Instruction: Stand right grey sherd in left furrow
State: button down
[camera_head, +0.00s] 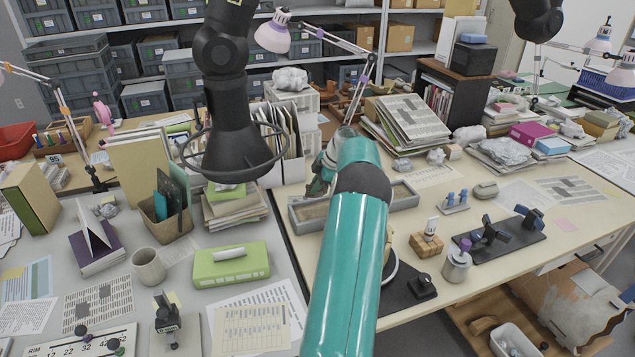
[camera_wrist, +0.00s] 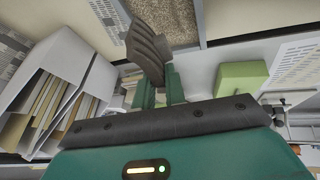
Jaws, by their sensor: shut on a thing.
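My gripper (camera_wrist: 158,87) is shut on a dark grey-brown, ridged sherd (camera_wrist: 146,48), which sticks out beyond the green fingers in the wrist view. In the head view my gripper (camera_head: 321,178) is small and partly hidden behind my teal arm, over the middle of a grey tray with brown fill (camera_head: 306,228). I cannot tell whether the sherd touches the fill. The furrows are not clearly visible; my arm hides the tray's middle.
White upright file holders (camera_head: 288,140) stand just behind the tray. A stack of papers (camera_head: 410,125) is at the back right. A wooden block (camera_head: 426,245) and a small jar (camera_head: 457,267) stand to the right.

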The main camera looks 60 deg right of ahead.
jog(key=shift+f, duration=0.8)
jog(key=shift+a+f, duration=0.2)
jog(key=shift+f, duration=0.25)
jog(key=shift+d+f, duration=0.15)
jog(key=shift+f, duration=2.85)
jog(key=shift+f, duration=0.1)
jog(key=c, duration=1.4)
grip_release()
jog(key=shift+o, duration=0.2)
jog(key=v, duration=1.3)
jog(key=shift+s+r, duration=0.2)
jog(key=shift+r, duration=0.1)
